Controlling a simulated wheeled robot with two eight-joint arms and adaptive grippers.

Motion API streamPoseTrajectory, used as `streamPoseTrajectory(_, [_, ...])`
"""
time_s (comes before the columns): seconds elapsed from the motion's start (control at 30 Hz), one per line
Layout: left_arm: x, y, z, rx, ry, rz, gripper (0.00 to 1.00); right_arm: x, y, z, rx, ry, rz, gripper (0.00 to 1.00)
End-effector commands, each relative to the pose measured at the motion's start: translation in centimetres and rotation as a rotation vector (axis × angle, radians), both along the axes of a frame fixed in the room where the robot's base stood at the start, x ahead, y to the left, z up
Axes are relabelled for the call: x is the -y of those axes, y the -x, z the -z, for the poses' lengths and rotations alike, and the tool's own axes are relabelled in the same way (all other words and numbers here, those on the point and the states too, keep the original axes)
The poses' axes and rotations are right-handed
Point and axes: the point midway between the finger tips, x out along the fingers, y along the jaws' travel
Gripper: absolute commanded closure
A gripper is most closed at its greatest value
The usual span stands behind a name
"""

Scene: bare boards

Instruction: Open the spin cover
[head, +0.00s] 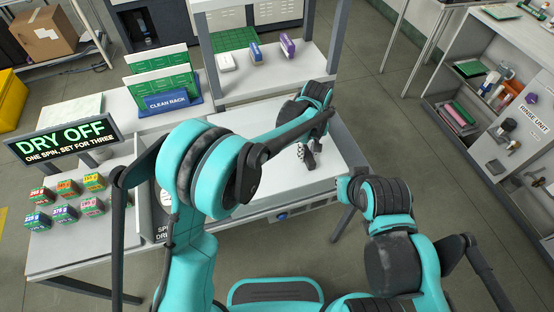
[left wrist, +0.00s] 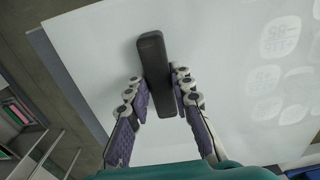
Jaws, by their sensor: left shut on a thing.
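The spin cover (head: 278,172) is a wide white panel on the spin dryer at the middle of the head view. It looks flat. Its dark bar handle (left wrist: 154,62) shows in the left wrist view, standing on the white cover (left wrist: 90,75). My left gripper (head: 308,160) is over the cover near its right part. In the left wrist view the left gripper (left wrist: 161,90) has its purple-padded fingers on both sides of the handle, shut on it. In the head view the gripper and wrist hide the handle. My right gripper is out of view; only its arm shows at the lower right.
A clean rack (head: 172,103) with green boards stands behind the dryer. Several small labelled boxes (head: 66,212) and a DRY OFF sign (head: 65,140) are at left. A rinse unit (head: 520,135) stands at right. Bare floor lies between the dryer and the rinse unit.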

Motion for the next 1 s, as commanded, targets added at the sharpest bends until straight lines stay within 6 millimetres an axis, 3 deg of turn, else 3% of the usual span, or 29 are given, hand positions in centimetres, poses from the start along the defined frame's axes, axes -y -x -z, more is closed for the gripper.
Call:
streamPoseTrajectory(0.03, [1.8,-0.4,0.0,-0.002,0.002,0.005,1.00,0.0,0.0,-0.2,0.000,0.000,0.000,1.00])
streamPoseTrajectory(0.2, [6.2,-1.7,0.0,-0.002,0.002,0.004,1.00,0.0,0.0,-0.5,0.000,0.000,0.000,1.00])
streamPoseTrajectory(0.4, [9.6,-2.7,0.0,-0.002,0.002,0.002,1.00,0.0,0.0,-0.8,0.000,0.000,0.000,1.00])
streamPoseTrajectory(0.63, [11.3,-3.2,0.0,-0.002,0.002,0.001,1.00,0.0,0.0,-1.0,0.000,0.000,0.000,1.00])
streamPoseTrajectory(1.0, [11.4,-3.3,0.0,-0.001,0.000,0.001,1.00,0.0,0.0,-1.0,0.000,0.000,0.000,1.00])
